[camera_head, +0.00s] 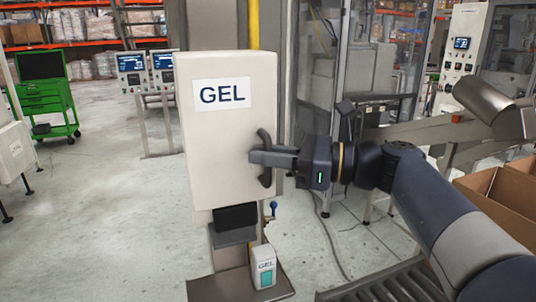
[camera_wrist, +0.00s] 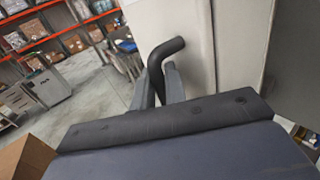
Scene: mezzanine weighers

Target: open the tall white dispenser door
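The tall white dispenser (camera_head: 222,165) stands upright on a stand, with a GEL label (camera_head: 222,94) on its front door. The door looks closed. A dark curved handle (camera_head: 265,180) is on the right side of the door. My gripper (camera_head: 262,158) reaches in from the right at the handle's middle. In the wrist view the handle (camera_wrist: 168,46) runs down between my two fingers (camera_wrist: 157,90), which lie close on either side and appear shut on it. The handle's lower part is hidden behind my gripper body in that view.
A small GEL bottle (camera_head: 264,268) stands on the dispenser's base plate. A roller conveyor (camera_head: 385,285) and cardboard boxes (camera_head: 505,200) are at right. A green cart (camera_head: 45,100) is at far left.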

